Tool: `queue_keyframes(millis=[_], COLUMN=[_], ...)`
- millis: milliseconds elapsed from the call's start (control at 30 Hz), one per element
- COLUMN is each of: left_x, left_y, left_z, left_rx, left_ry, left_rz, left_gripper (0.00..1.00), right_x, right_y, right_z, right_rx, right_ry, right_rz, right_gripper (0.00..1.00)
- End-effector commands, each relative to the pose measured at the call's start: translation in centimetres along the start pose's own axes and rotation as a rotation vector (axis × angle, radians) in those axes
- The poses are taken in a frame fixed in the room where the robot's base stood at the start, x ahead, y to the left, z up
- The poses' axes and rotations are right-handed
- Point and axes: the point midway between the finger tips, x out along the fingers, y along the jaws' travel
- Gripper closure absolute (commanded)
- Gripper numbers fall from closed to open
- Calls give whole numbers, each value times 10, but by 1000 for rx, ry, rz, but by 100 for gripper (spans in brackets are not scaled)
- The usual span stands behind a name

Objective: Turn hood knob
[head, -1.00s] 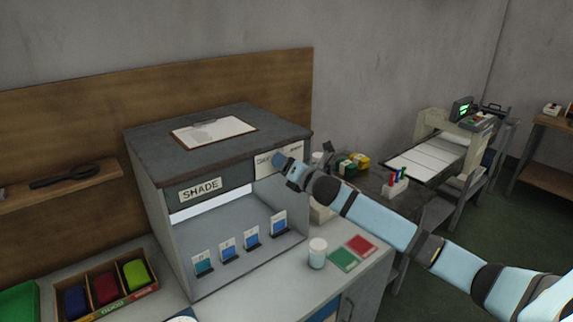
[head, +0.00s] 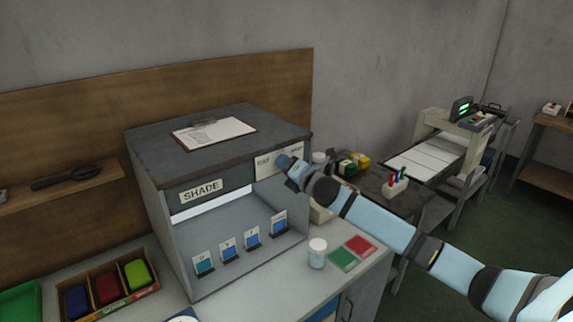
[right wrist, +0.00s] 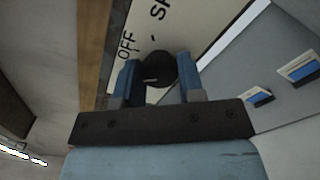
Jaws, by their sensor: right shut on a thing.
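The hood is a grey box marked SHADE (head: 201,190) with an open, lit front. A pale label panel (head: 264,163) is on its upper right front. The black round knob (right wrist: 159,69) shows in the right wrist view against that panel, beside the word OFF and part of another word. My right gripper (right wrist: 157,80) is shut on the knob, with one blue finger on each side. In the head view my right gripper (head: 286,164) is at the panel and hides the knob. My left gripper is not in view.
Several small blue and teal cards (head: 252,238) stand inside the hood. A white-lidded jar (head: 317,254) and a green and red card (head: 352,253) lie on the counter in front, below my right arm. A clipboard (head: 213,134) lies on top. A box of coloured rolls (head: 107,289) is at left.

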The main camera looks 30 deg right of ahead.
Motion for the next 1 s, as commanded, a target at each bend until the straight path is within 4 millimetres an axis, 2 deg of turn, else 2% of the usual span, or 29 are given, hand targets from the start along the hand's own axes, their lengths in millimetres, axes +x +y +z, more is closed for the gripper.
queue_keyframes(millis=[1000], left_x=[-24], left_y=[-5], left_z=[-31], left_rx=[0], left_ry=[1], left_rz=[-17], left_gripper=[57], right_x=[0], right_y=[3], right_z=[2], right_rx=[965], right_ry=[-1], right_rz=[0], right_gripper=[88])
